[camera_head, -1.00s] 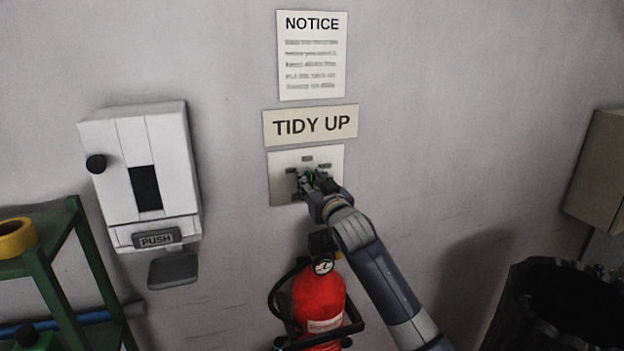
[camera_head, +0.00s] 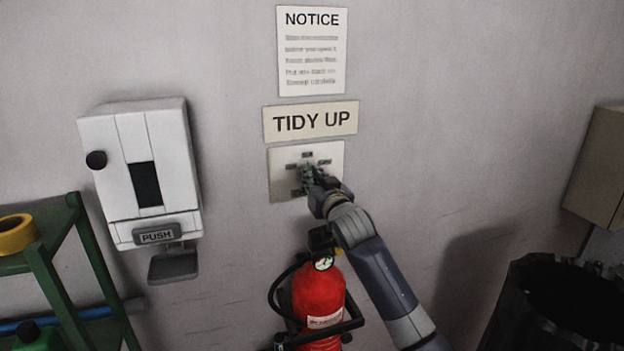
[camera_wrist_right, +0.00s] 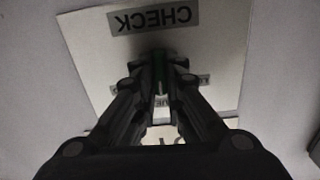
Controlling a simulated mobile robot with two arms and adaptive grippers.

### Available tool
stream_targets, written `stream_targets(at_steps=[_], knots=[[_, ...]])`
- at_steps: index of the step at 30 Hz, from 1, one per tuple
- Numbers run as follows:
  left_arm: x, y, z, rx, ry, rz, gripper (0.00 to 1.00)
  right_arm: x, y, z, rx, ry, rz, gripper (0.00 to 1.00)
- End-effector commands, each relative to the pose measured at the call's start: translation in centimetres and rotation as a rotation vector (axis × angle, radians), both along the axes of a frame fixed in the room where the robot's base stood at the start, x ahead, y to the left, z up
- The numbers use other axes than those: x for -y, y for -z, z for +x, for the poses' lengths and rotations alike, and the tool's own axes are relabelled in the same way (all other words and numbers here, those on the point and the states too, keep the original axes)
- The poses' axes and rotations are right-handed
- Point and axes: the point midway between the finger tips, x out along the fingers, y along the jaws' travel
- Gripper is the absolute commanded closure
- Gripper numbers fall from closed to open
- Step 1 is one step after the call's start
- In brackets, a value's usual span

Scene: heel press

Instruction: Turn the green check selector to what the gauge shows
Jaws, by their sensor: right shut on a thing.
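The green selector (camera_wrist_right: 159,72) shows as a narrow green strip between the fingers in the right wrist view, mostly hidden by them. It sits on a pale wall plate (camera_head: 280,184) with small dark labels around it. A CHECK label (camera_wrist_right: 152,17) appears upside down in the wrist view; other labels are partly covered. My right gripper (camera_head: 308,178) is at the plate, shut on the selector; the fingers also show in the wrist view (camera_wrist_right: 160,82). The gauge (camera_head: 323,263) is on the red fire extinguisher (camera_head: 318,300) below; its needle is too small to read. My left gripper is not in view.
A TIDY UP sign (camera_head: 311,121) and a NOTICE sheet (camera_head: 312,52) are above the plate. A white PUSH dispenser (camera_head: 115,190) is on the wall at left, above a green shelf (camera_head: 55,290). A black bin (camera_head: 520,310) stands at lower right. Bare wall lies right of the plate.

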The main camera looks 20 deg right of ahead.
Motion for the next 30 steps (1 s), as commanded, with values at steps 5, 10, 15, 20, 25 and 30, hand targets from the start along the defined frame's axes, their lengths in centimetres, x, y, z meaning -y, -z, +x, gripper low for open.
stream_targets(at_steps=[5, 10, 15, 20, 25, 30], knots=[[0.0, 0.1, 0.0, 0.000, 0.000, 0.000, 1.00, 0.0, 0.1, 0.0, -0.005, -0.001, 0.116, 1.00], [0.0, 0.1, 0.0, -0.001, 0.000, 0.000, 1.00, 0.0, 0.0, 0.0, -0.010, -0.001, 0.264, 1.00], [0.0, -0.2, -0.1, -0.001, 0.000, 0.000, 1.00, 0.1, 0.0, 0.0, -0.015, -0.001, 0.419, 1.00], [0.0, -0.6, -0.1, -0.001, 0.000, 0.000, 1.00, 0.2, 0.0, 0.0, -0.021, 0.000, 0.553, 1.00], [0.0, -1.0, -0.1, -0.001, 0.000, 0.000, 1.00, 0.2, 0.0, 0.0, -0.025, 0.000, 0.672, 1.00], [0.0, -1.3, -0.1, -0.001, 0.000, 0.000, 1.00, 0.2, 0.1, 0.0, -0.027, 0.000, 0.757, 1.00]])
